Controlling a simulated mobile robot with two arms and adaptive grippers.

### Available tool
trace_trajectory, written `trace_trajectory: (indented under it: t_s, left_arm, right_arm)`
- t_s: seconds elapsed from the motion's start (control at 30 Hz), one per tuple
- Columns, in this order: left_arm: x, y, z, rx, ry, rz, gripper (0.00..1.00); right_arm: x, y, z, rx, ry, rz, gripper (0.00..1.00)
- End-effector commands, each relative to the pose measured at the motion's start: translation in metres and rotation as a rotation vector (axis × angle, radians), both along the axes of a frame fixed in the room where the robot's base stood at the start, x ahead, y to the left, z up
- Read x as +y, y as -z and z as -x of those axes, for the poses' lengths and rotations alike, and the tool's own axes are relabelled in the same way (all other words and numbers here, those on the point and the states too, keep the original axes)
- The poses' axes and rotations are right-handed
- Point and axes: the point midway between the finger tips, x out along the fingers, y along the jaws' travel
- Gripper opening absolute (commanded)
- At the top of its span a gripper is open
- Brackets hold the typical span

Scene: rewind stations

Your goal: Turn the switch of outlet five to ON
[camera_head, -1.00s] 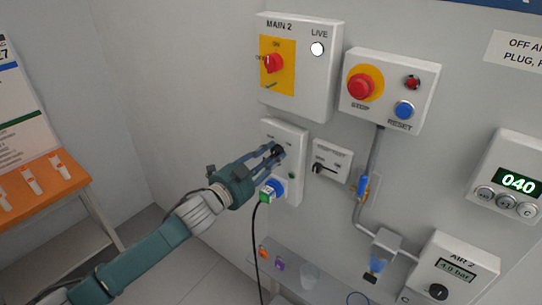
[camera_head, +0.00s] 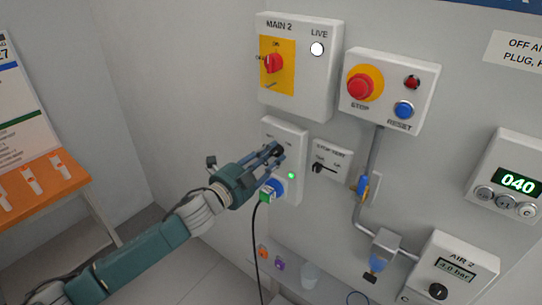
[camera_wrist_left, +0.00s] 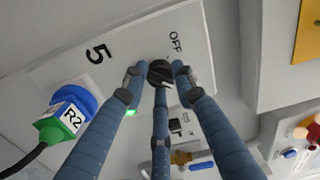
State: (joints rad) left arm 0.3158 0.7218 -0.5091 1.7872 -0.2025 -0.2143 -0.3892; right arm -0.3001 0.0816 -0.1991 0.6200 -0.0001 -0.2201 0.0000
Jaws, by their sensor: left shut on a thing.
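The white outlet box (camera_head: 299,145) is on the wall below the MAIN 2 box; its face shows a 5 in the left wrist view (camera_wrist_left: 98,53). Its black rotary switch (camera_wrist_left: 160,73) sits beside the OFF label. My left gripper (camera_head: 277,152) is shut on this switch, with its blue fingers around it. The fingers hide part of the switch and the ON label, so I cannot read its pointer clearly. A green lamp (camera_head: 291,175) on the box glows. A blue and green plug (camera_head: 268,191), marked R2, is in the socket below. My right gripper is not in view.
A smaller switch box (camera_head: 331,160) is close to the right. The plug's black cable (camera_head: 257,235) hangs below my gripper. An orange table (camera_head: 50,190) stands at the left.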

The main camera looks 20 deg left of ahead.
Motion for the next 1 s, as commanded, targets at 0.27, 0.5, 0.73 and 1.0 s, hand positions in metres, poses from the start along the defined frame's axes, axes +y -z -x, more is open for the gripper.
trace_trajectory:
  t_s: [0.27, 0.5, 0.73, 1.0]
  left_arm:
    - [0.002, 0.002, 0.000, 0.004, -0.004, 0.000, 0.46]
    - [0.001, 0.000, 0.000, 0.002, -0.002, 0.000, 0.46]
    - [0.007, 0.002, 0.017, 0.003, -0.001, 0.000, 0.46]
    - [0.025, 0.003, 0.067, 0.007, -0.001, 0.000, 0.46]
  right_arm:
    - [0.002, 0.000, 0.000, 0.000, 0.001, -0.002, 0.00]
    - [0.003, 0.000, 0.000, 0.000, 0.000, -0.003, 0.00]
    - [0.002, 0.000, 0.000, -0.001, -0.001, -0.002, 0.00]
    - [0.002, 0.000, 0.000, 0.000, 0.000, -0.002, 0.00]
